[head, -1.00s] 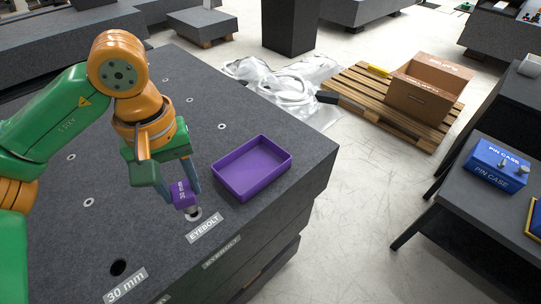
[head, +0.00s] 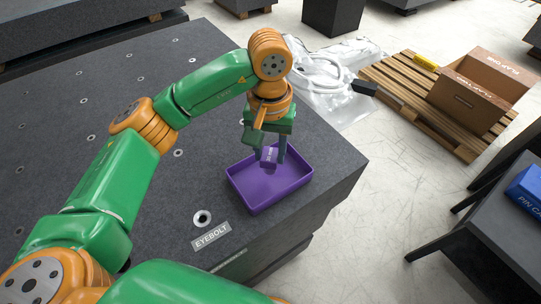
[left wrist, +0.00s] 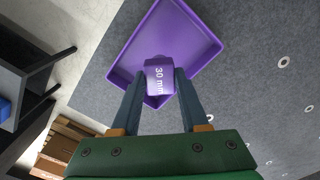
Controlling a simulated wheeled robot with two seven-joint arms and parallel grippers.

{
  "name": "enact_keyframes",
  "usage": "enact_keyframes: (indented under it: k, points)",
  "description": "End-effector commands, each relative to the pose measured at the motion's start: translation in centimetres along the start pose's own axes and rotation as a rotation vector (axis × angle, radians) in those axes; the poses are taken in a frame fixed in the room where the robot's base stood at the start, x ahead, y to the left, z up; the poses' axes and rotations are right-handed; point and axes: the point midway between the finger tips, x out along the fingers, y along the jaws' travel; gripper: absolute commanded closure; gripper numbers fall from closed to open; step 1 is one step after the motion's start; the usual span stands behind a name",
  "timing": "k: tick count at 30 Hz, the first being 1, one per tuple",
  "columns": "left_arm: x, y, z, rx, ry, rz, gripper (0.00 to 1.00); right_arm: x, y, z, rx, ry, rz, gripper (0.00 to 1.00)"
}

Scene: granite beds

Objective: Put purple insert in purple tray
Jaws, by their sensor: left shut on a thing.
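The purple tray (head: 258,195) sits on the granite bed near its right corner; it also shows in the left wrist view (left wrist: 190,35). My left gripper (head: 268,160) is shut on the purple insert (head: 269,155), which is over the tray. In the left wrist view the insert (left wrist: 160,76) sits between the fingertips with its "30 mm" marking showing. The tray's visible floor around it is empty. I cannot tell whether the insert touches the tray floor. My right gripper is not in view.
The granite bed (head: 60,150) has several metal-ringed holes, one beside the "EYEBOLT" label (head: 211,235). Beyond its edge are clear plastic sheeting (head: 320,80), a pallet (head: 430,100) with a cardboard box (head: 470,95), and a dark table with a blue pin case (head: 527,190).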

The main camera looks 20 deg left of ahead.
Motion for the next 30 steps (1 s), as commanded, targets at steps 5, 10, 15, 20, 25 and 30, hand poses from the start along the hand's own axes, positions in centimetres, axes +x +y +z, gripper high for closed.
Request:
enact_keyframes:
  k: [5, 10, 15, 20, 25, 30]
  points:
    - [2.7, -0.1, -0.3, 0.0, -0.006, -0.002, 1.0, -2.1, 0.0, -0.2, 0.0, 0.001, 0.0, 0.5]
    - [3.6, -0.1, -0.4, 0.0, 0.001, 0.0, 1.0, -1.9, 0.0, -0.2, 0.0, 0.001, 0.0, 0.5]
    - [3.9, -0.1, -0.4, 0.0, 0.001, 0.0, 1.0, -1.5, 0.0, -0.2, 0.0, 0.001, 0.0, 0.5]
    - [3.9, -0.1, -0.4, -0.001, 0.001, 0.0, 0.37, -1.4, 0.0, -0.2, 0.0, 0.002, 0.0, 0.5]
    - [3.9, -0.1, -0.4, -0.001, 0.001, 0.0, 0.26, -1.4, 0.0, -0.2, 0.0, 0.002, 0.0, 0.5]
    - [3.7, -0.1, -0.4, -0.001, 0.001, 0.0, 0.26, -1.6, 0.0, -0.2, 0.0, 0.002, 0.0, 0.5]
